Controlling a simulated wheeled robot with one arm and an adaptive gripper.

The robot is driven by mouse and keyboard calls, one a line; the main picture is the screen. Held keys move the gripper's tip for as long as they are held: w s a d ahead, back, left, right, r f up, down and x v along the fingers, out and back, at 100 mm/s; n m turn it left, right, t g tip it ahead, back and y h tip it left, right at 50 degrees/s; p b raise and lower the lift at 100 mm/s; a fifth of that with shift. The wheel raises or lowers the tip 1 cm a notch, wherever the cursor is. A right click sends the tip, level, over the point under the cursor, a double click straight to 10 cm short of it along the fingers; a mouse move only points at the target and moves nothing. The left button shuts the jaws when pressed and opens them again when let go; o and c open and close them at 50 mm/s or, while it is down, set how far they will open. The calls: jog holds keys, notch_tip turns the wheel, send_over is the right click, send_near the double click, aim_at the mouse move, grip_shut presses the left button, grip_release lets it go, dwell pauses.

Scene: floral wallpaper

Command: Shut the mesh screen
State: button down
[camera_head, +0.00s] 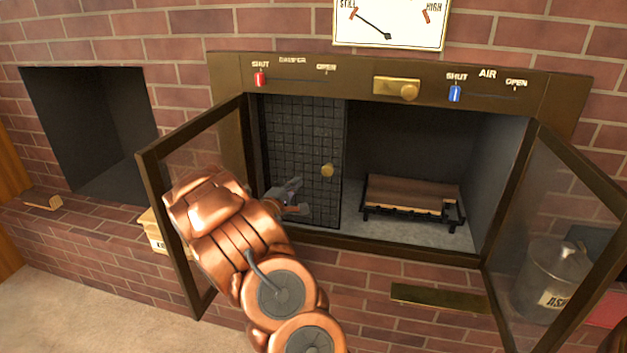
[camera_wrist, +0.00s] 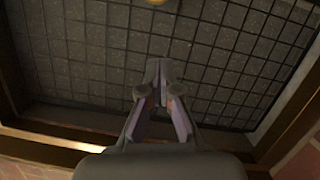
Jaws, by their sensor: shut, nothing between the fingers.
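The black mesh screen (camera_head: 300,128) covers the left part of the firebox opening, and the right part is uncovered. A round brass knob (camera_head: 327,170) sits near the screen's right edge. In the wrist view the mesh (camera_wrist: 215,55) fills most of the picture, with the knob (camera_wrist: 157,2) cut off at the top edge. My gripper (camera_head: 297,196) is at the lower middle of the screen, left of and below the knob. In the wrist view its fingers (camera_wrist: 164,90) are together and empty, pointing at the mesh. I cannot tell whether they touch it.
Framed glass doors stand open at left (camera_head: 147,180) and right (camera_head: 495,270); my arm passes beside the left one. A log (camera_head: 415,193) lies on a grate in the uncovered part. Red (camera_head: 261,79) and blue (camera_head: 455,93) sliders are above. An ash bucket (camera_head: 550,280) shows through the right door.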

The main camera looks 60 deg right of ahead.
jog(key=s+d+r+b, duration=0.1)
jog(key=s+d+b, duration=0.1)
jog(key=d, duration=0.3)
jog(key=shift+s+b, duration=0.3)
jog(key=shift+s, duration=0.35)
jog(key=shift+d, duration=0.1)
